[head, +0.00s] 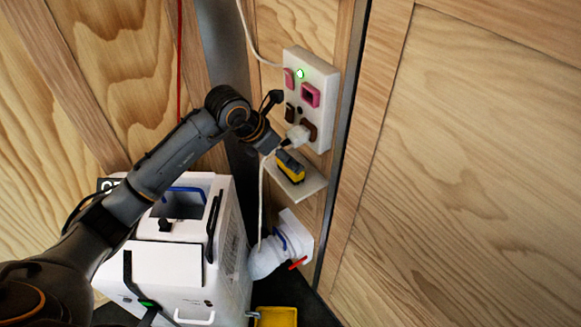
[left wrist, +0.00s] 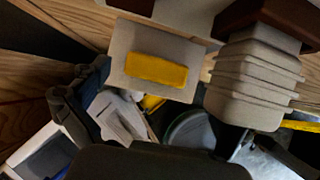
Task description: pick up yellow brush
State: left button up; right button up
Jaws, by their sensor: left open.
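The yellow brush (head: 291,167), yellow with a dark top, sits on a small pale shelf (head: 313,186) on the wall below the socket panel. In the left wrist view a yellow block that looks like the brush (left wrist: 156,70) shows against a pale plate. My left gripper (head: 272,125) is open just above and left of the brush, close to the white plug, with no brush between its fingers. Whether a finger touches the plug or cable cannot be told. My right gripper is out of view.
A white socket panel (head: 318,82) with a green light is above the shelf. A white plug (head: 297,137) and its cable hang close by; a ribbed plug (left wrist: 255,82) fills the wrist view's right. A white box unit (head: 232,240) with a hose (head: 267,258) stands below.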

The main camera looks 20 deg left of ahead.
aim_at(294, 178)
pick_arm(q)
jog(key=shift+f, duration=0.4)
jog(key=x, duration=0.4)
jog(key=shift+s+a+f+p, duration=0.1)
jog(key=shift+s+f+p, duration=0.05)
jog(key=shift+f+p, duration=0.25)
jog(key=shift+r, duration=0.1)
jog(key=c, duration=1)
